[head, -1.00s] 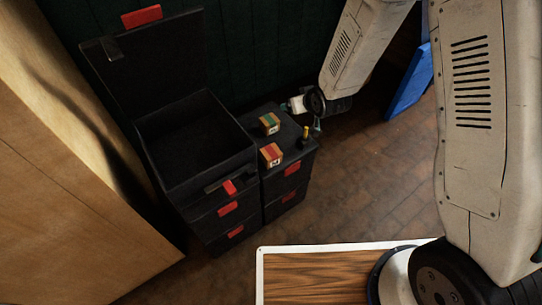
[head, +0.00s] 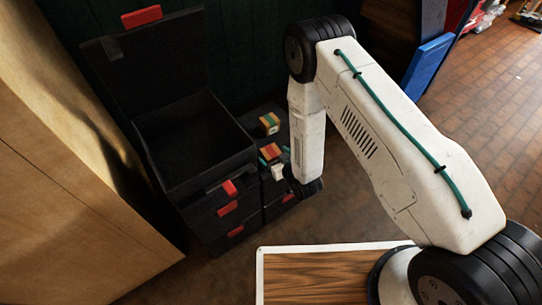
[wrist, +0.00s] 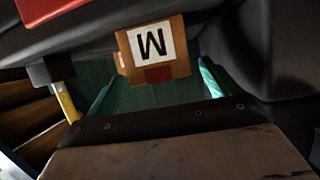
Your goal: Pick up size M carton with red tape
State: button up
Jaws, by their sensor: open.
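The size M carton (wrist: 152,50) shows in the wrist view as a small brown box with a white M label and a dark red tape patch. In the head view the red-taped carton (head: 270,151) sits on the low black case, partly hidden by my gripper (head: 281,171). In the wrist view my gripper (wrist: 159,72) is open, with one teal finger on each side of the carton's near end. The carton lies at the fingertips, and I cannot tell whether either finger touches it.
A green-taped carton (head: 269,122) stands just behind on the same case. A large open black box (head: 190,145) with red latches is at the left. A yellow upright item (wrist: 66,103) is left of my gripper. A wooden board (head: 310,275) lies in front.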

aim_at(269, 151)
jog(key=x, duration=0.5)
jog(key=shift+f, duration=0.1)
jog(key=c, duration=1.2)
